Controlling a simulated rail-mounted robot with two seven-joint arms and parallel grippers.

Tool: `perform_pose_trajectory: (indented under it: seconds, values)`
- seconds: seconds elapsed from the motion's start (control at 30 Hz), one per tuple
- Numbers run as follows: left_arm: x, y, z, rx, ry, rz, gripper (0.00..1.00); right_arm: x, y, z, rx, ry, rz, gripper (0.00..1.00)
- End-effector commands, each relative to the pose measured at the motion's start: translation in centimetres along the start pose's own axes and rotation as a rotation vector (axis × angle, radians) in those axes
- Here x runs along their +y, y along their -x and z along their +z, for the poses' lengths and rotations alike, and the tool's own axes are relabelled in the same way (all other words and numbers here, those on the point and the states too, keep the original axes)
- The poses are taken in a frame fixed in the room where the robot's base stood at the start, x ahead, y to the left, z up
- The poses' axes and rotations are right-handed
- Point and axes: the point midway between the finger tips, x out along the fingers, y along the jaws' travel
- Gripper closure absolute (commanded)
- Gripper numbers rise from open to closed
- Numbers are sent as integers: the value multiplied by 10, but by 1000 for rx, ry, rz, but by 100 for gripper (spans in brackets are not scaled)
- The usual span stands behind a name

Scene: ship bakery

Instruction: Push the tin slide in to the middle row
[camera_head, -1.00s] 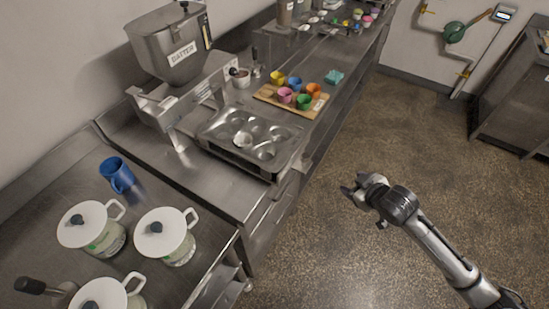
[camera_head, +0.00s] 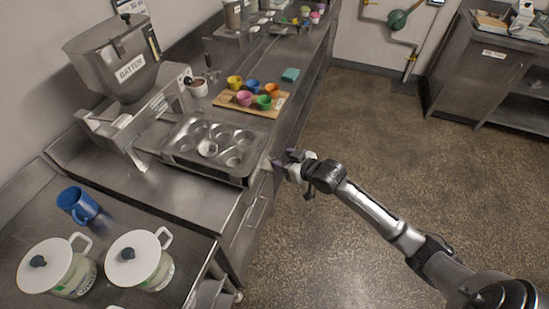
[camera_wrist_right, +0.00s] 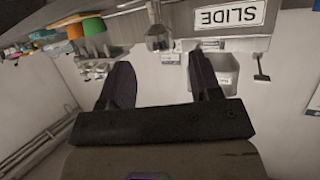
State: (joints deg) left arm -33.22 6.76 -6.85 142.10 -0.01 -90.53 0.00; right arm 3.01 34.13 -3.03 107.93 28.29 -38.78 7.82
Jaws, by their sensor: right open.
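The grey muffin tin (camera_head: 238,158) sits on the tin slide (camera_head: 205,171) below the batter hopper (camera_head: 125,65). Several round cups show in the tin, with a small white cup-like item (camera_head: 208,148) over one of them. My right gripper (camera_head: 277,162) is open and empty, just off the slide's right end, over the counter's front edge. In the right wrist view, a metal knob (camera_wrist_right: 158,38) shows ahead between the spread fingers (camera_wrist_right: 163,75), next to an upside-down "SLIDE" label (camera_wrist_right: 230,17). Whether the fingers touch the knob I cannot tell. My left gripper is not in view.
A wooden board (camera_head: 228,105) with several coloured cups lies behind the tin. A teal block (camera_head: 290,74) is farther back. Lidded white pots (camera_head: 140,262) and a blue mug (camera_head: 76,204) stand at the front left. The floor right of the counter is clear.

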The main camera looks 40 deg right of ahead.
Motion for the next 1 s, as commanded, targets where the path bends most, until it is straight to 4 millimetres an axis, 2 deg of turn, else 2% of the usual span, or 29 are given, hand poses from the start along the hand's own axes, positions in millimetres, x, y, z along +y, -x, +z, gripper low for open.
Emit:
perform_pose_trajectory:
  seconds: [0.1,0.3,0.5,0.77,1.0]
  values:
    - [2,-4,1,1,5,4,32,0,-19,0,0,-1,0,42]
    - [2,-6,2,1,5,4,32,0,-39,1,-1,-1,1,42]
    - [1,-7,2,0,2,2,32,0,-46,1,-1,1,0,42]
    - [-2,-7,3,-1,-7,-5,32,0,-47,1,-2,1,0,42]
    - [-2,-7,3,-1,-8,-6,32,0,-47,1,-2,1,0,62]
